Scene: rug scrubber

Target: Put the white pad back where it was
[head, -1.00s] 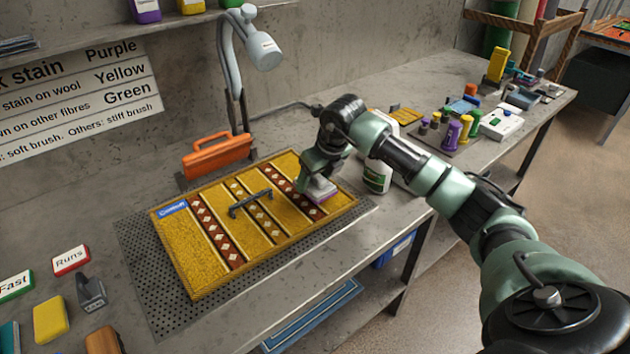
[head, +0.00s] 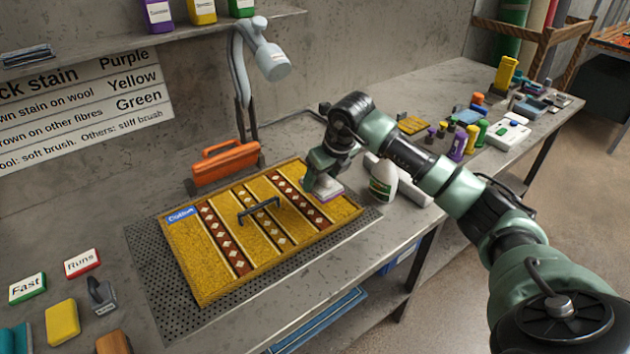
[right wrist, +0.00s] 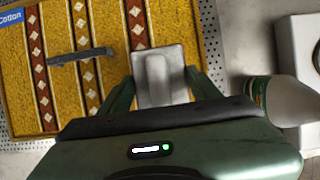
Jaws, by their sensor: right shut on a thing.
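The white pad (head: 328,191), with a purplish lower edge, is held in my right gripper (head: 320,181) over the right end of the yellow patterned rug (head: 205,285). In the right wrist view the pad (right wrist: 160,75) sits between the two green fingers of my right gripper (right wrist: 158,88), which are shut on it. I cannot tell whether its underside touches the rug. The rug lies on a perforated grey mat (head: 165,300) and carries a blue "Cotton" label. My left gripper is not in view.
A white spray bottle (head: 383,181) stands just right of the gripper. An orange-handled tool (head: 225,162) and a grey lamp (head: 270,62) are behind. A yellow sponge (head: 62,323) and label blocks lie at left. Several coloured bottles stand at the far right.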

